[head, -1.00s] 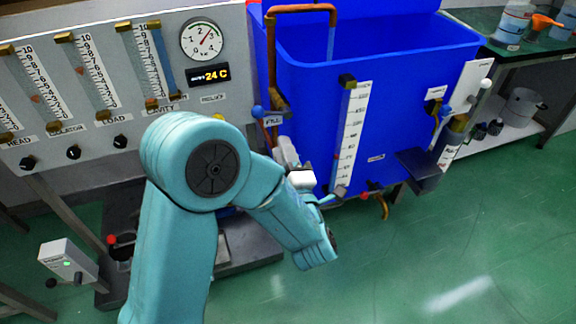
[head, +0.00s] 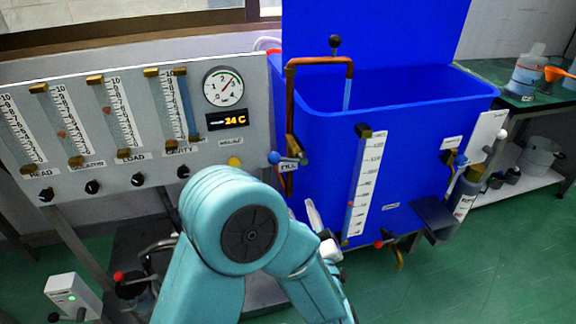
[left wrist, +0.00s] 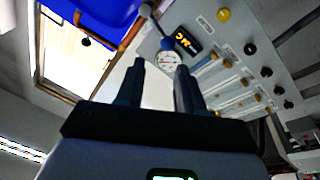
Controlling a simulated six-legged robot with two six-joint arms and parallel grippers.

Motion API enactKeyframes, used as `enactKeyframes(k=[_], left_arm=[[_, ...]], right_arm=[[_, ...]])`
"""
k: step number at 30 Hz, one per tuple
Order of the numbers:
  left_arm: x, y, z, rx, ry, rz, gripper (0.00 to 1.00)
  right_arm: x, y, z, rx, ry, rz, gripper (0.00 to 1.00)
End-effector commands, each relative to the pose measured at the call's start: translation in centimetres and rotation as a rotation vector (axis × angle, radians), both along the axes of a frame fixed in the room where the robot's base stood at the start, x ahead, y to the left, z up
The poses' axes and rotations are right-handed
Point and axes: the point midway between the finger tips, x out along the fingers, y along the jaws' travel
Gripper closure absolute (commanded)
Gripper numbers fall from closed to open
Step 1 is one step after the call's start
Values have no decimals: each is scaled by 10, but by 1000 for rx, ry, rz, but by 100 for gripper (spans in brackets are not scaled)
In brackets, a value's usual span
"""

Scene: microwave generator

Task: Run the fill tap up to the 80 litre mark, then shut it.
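The fill tap (head: 293,148) is a copper valve with a blue ball knob (head: 273,157), at the left edge of the blue tank (head: 420,120). Its knob also shows in the left wrist view (left wrist: 167,44), just beyond the fingers. A pale blue stream (head: 347,95) falls from the copper spout into the tank. The white level scale (head: 368,185) on the tank front has a red marker low down; its figures are too small to read. My left gripper (left wrist: 158,76) has its fingers apart with nothing between them. In the head view it is largely hidden by my arm, below the tap.
A grey panel (head: 60,150) with several gauge tubes, a dial (head: 223,87) and a 24 C display (head: 228,120) stands left of the tank. A red-knobbed valve (head: 379,244) sits at the tank's bottom. Bottles (head: 525,75) stand on the right bench.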

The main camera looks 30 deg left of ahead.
Motion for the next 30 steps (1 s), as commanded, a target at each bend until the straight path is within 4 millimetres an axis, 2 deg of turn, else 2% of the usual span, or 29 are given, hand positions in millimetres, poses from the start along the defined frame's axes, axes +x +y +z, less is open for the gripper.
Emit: enactKeyframes(k=[3,12,18,21,24,27,30], left_arm=[[3,1,4,260,271,102,63],[14,1,9,889,1010,375,63],[23,0,8,1237,1499,532,63],[28,-1,6,1348,1683,585,63],[34,-3,2,1408,1804,619,63],[41,-6,-6,1401,1813,620,63],[45,0,-4,1406,1818,617,63]], right_arm=[[0,0,0,0,0,0,63],[0,0,-1,0,-1,-1,63],[1,0,-2,0,0,-2,63],[1,-1,-3,0,-1,-3,63],[1,-1,-4,0,-1,-3,63],[1,-1,-2,0,-2,-3,63],[0,0,7,0,1,1,63]])
